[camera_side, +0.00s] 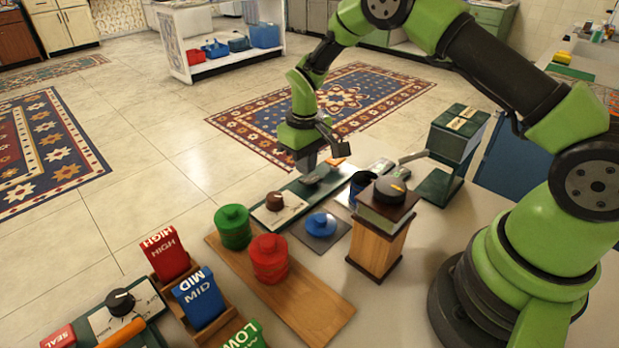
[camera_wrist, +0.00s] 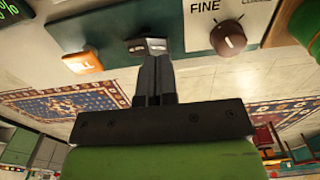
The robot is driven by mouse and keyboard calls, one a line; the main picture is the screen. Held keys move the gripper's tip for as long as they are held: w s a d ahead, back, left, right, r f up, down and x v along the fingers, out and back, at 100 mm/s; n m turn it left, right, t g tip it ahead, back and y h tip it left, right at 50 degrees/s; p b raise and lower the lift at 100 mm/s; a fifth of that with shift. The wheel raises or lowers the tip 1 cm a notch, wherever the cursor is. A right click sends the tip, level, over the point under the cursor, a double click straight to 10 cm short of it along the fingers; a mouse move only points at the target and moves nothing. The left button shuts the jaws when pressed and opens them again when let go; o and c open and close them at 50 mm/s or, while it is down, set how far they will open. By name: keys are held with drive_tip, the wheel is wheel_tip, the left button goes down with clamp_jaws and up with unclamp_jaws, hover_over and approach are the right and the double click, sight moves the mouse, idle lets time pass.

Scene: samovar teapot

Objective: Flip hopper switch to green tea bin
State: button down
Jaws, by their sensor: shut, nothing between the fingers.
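My gripper (camera_side: 307,165) points down over a dark green panel (camera_side: 340,183), its fingers shut and empty. In the wrist view the closed fingers (camera_wrist: 152,75) reach to a small dark and silver part (camera_wrist: 147,45) on the green panel (camera_wrist: 105,30); this looks like a switch, but contact and its position cannot be told. In the side view a dark grey part (camera_side: 316,174) lies just below the fingertips. A dark green box (camera_side: 458,135) with two yellowish labels on top stands to the right; it may be the hopper, but the labels are unreadable.
An orange button (camera_wrist: 83,62) and a brown knob (camera_wrist: 228,38) marked FINE flank the fingers in the wrist view. Green (camera_side: 233,227) and red (camera_side: 269,260) canisters stand on a wooden board (camera_side: 310,300). A wooden grinder-like box (camera_side: 378,240) stands right of them.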

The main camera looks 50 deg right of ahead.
sight(306, 181)
drive_tip(key=shift+f, duration=1.45)
idle(1.0)
drive_tip(key=shift+r, duration=3.55)
